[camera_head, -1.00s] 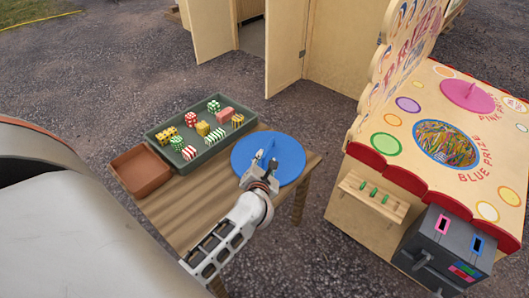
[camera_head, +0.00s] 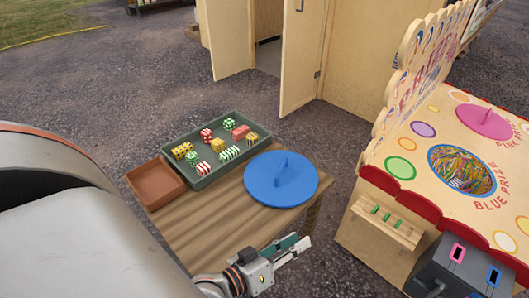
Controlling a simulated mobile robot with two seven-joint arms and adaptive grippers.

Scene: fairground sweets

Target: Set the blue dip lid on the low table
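The blue dip lid (camera_head: 265,184) lies flat on the low wooden table (camera_head: 205,232), handle up, at the table's right end. Its rim comes close to the table's far right edge. My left gripper (camera_head: 302,242) is in front of the lid, at the lower middle of the picture, apart from it and pointing right. Its two fingers show one behind the other with a gap between them, and nothing is held in them. My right gripper is not in view.
A grey-green tray (camera_head: 203,183) of striped and dotted sweets and a brown empty tray (camera_head: 155,184) stand on the table, left of the lid. A prize stall (camera_head: 400,262) stands to the right. Wooden door panels (camera_head: 305,60) stand behind.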

